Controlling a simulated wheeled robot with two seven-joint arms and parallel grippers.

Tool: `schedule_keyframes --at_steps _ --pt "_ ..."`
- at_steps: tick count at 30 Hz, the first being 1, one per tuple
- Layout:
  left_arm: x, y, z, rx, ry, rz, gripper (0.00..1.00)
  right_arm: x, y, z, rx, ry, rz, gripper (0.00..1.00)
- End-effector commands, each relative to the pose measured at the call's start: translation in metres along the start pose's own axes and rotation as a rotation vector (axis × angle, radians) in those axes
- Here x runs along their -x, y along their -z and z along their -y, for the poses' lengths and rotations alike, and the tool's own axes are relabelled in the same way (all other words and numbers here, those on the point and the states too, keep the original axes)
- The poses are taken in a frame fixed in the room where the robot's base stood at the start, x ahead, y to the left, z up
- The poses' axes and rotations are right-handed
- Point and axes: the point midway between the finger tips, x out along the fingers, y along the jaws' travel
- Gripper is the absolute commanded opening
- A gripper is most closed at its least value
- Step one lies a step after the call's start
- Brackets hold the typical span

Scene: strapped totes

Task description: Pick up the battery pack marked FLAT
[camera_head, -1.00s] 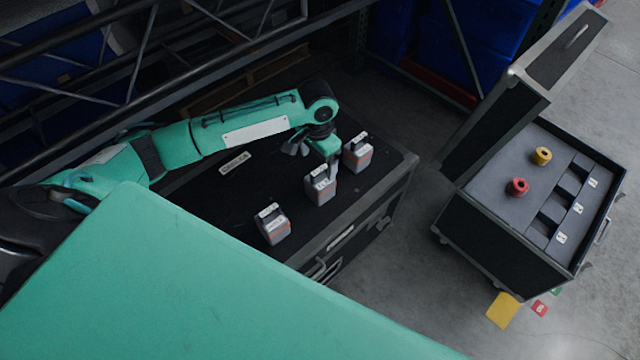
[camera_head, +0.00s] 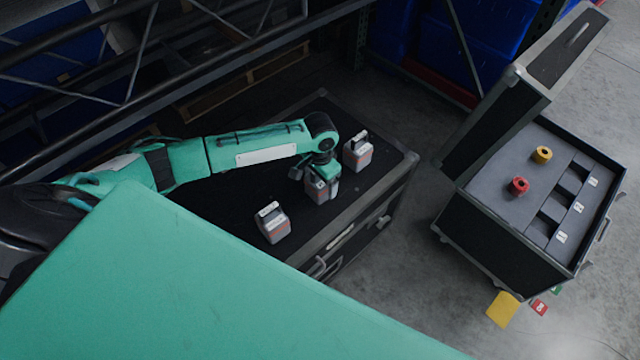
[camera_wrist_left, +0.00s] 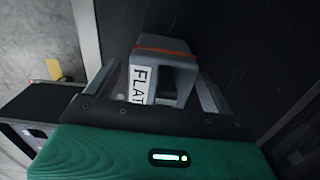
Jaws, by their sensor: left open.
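Three grey-white battery packs with orange bands stand on a black case lid (camera_head: 220,215). The middle pack (camera_head: 319,193) carries a white FLAT label, readable in the left wrist view (camera_wrist_left: 167,58). My left gripper (camera_head: 322,184) is over this pack from above, open, with one finger on each side of it; contact cannot be told. The gripper partly hides the pack in the head view. The left pack (camera_head: 272,225) and the right pack (camera_head: 357,153) stand apart from it; their markings are too small to read. My right gripper is not seen.
An open case (camera_head: 490,215) at the right holds a grey insert with labelled slots, a red knob (camera_head: 518,186) and a yellow knob (camera_head: 541,155). Dark metal racking (camera_head: 180,72) stands behind. The right pack is close beside my left gripper.

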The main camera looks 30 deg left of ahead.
Motion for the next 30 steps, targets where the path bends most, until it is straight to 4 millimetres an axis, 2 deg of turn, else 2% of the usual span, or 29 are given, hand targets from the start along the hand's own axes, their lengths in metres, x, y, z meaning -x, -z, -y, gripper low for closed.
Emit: schedule_keyframes --at_steps 1,12,13,23,30 --pt "0.0 0.0 0.0 0.0 0.0 0.0 0.83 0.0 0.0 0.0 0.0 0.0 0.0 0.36" --pt "0.0 0.0 0.0 0.0 0.0 0.0 0.11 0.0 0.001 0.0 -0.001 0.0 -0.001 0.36" --pt "0.002 0.001 0.0 0.0 0.0 -0.003 0.07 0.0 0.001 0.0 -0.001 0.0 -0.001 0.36" --pt "0.005 0.001 0.0 0.0 0.0 -0.004 0.07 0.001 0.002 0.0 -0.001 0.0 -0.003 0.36" --pt "0.03 0.002 0.0 -0.001 0.0 -0.006 0.07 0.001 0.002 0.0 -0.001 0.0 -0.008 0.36"
